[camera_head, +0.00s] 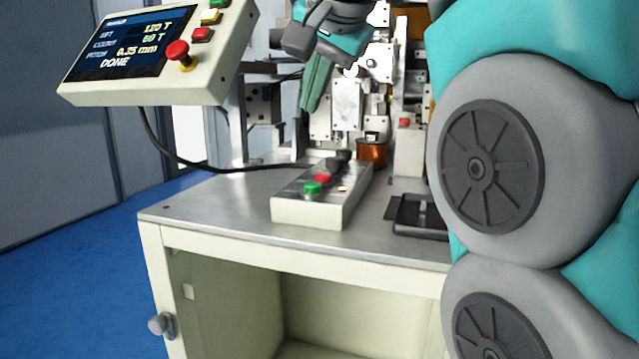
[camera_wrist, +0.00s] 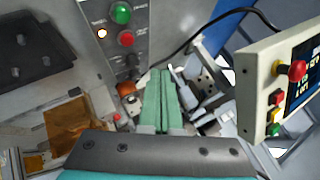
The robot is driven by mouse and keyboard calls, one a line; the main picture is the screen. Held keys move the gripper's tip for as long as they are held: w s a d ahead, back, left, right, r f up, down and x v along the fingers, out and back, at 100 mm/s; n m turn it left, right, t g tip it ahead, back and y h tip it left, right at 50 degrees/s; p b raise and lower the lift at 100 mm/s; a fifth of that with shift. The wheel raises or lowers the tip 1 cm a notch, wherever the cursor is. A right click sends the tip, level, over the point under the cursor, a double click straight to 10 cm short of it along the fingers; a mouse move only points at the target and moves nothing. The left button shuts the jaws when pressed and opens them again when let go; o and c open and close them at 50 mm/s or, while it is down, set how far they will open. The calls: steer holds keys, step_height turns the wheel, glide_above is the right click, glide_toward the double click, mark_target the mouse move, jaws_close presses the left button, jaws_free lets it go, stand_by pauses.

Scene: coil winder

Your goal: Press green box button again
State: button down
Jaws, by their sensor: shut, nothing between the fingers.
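The cream control box (camera_head: 305,213) lies on the table and carries a green button (camera_head: 312,188) near its front end. A red button (camera_head: 323,177) and dark knobs sit behind it. In the wrist view the green button (camera_wrist: 121,12) is at the top, with the red button (camera_wrist: 126,39) just below it. My gripper (camera_head: 309,104) has green fingers, shut and empty, pointing down above and behind the box. In the wrist view the gripper (camera_wrist: 161,73) is beside the box's rear end, apart from the green button.
A tilted panel (camera_head: 215,80) at upper left shows "DONE", with buttons and a red mushroom knob (camera_head: 178,52). The winder machine (camera_head: 347,105) and a copper coil (camera_head: 371,152) stand behind the box. A black tray (camera_head: 418,217) lies right. The table's front left (camera_head: 215,212) is clear.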

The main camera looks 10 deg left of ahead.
mark_target(313, 187)
steer(key=shift+f, duration=0.1)
step_height(313, 187, down, 8)
steer(key=b, duration=0.5)
steer(key=shift+f, duration=0.2)
steer(key=shift+f, duration=0.15)
stand_by(1.9)
steer(key=shift+f, duration=0.3)
